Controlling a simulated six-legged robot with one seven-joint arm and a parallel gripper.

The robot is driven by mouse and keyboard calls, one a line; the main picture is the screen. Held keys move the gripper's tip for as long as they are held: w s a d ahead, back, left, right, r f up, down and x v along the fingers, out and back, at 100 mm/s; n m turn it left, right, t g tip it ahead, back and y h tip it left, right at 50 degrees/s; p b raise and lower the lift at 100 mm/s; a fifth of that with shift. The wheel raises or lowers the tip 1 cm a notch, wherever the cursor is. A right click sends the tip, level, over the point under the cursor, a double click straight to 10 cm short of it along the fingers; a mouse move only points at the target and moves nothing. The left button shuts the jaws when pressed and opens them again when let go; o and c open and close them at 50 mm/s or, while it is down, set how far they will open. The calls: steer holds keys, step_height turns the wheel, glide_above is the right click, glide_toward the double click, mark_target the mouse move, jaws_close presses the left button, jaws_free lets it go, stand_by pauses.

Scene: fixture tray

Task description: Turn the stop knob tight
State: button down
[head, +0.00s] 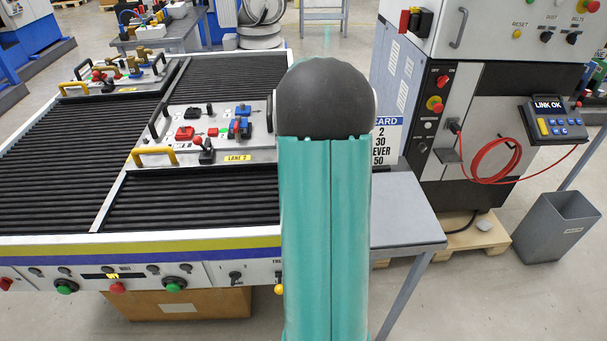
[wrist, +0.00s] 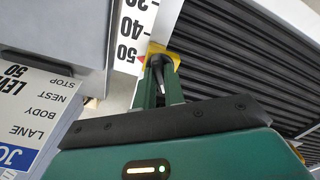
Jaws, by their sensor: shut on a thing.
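In the wrist view my gripper (wrist: 161,66) is shut at the yellow stop (wrist: 154,47), beside a white scale (wrist: 133,35). A dark part between the fingers appears to be the stop knob, mostly hidden by them. A small red pointer on the stop sits at about the 50 mark. How tight the knob is cannot be seen. In the head view my teal arm hides the gripper, the stop and the knob.
A job card (wrist: 38,115) with "LEVER 50" and "STOP" lines is at the lower left of the wrist view. In the head view, a fixture tray (head: 237,157) marked LANE 2 sits on the black roller conveyor (head: 60,170). A grey cabinet (head: 480,120) stands right.

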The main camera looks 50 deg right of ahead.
steer(key=m, duration=0.5)
steer(key=shift+r+m, duration=0.1)
steer(key=shift+m, duration=0.3)
steer(key=c, duration=1.5)
jaws_free()
steer(key=shift+m, duration=0.3)
steer(key=shift+r, duration=2.45)
